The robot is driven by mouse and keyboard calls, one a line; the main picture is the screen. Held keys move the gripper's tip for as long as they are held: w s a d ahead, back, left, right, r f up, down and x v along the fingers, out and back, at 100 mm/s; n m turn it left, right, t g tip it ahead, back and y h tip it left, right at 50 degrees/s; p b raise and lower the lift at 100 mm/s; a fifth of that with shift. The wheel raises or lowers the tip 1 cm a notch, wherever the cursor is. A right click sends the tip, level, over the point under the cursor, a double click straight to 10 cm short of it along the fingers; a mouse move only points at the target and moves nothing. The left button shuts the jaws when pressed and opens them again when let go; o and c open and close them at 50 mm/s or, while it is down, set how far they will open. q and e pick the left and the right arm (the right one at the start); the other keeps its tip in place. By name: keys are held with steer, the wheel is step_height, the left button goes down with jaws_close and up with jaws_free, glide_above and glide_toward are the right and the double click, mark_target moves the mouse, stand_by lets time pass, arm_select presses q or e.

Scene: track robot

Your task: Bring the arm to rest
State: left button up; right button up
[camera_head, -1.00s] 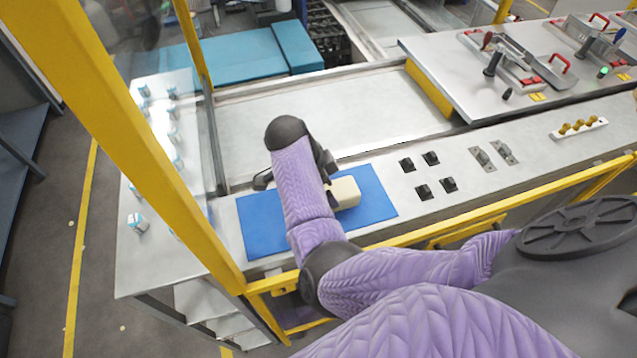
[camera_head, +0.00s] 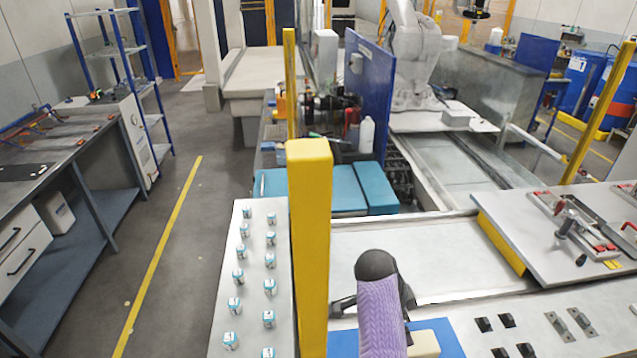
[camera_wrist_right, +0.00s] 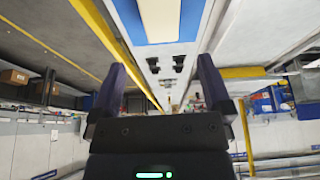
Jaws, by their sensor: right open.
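My right arm's purple forearm reaches over the workbench in the head view. Its right gripper (camera_head: 375,302) is partly hidden behind the dark wrist, with a dark finger showing on each side. In the right wrist view the right gripper (camera_wrist_right: 160,75) is open, with nothing between its two fingers. A cream block (camera_head: 424,343) lies on a blue mat (camera_head: 448,340), just right of my forearm. The block also shows at the top of the right wrist view (camera_wrist_right: 160,18), beyond the fingertips and apart from them. My left gripper is not in view.
A yellow post (camera_head: 310,240) stands left of my right arm. Left of it, several small white-and-blue cans (camera_head: 238,276) stand in rows on a white table. Black switches (camera_head: 495,324) lie right of the mat. A fixture plate (camera_head: 560,225) is farther right. A bare metal surface (camera_head: 440,255) lies behind the arm.

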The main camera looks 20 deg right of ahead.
steer(key=s+a+r+n+t+y, duration=0.25)
steer(key=s+a+n, duration=0.35)
steer(key=s+n, duration=0.4)
steer(key=s+a+r+n+t+y, duration=0.1)
steer(key=s+a+n+t+y, duration=0.15)
steer(key=s+a+n, duration=0.7)
steer(key=d+f+n+g+b, duration=0.3)
steer(key=f+b, duration=1)
steer(key=f, duration=1.8)
arm_select(q)
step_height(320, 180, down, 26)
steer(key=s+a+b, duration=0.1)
steer(key=b, duration=1.2)
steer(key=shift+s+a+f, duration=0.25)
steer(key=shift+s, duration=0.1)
arm_select(e)
steer(key=s+d+f, duration=0.1)
steer(key=s+f, duration=0.5)
steer(key=f, duration=0.6)
steer(key=s+d+f, duration=0.2)
steer(key=s+f, duration=0.4)
steer(key=f, duration=0.7)
steer(key=shift+s+d+g+h, duration=0.3)
steer(key=shift+s, duration=0.1)
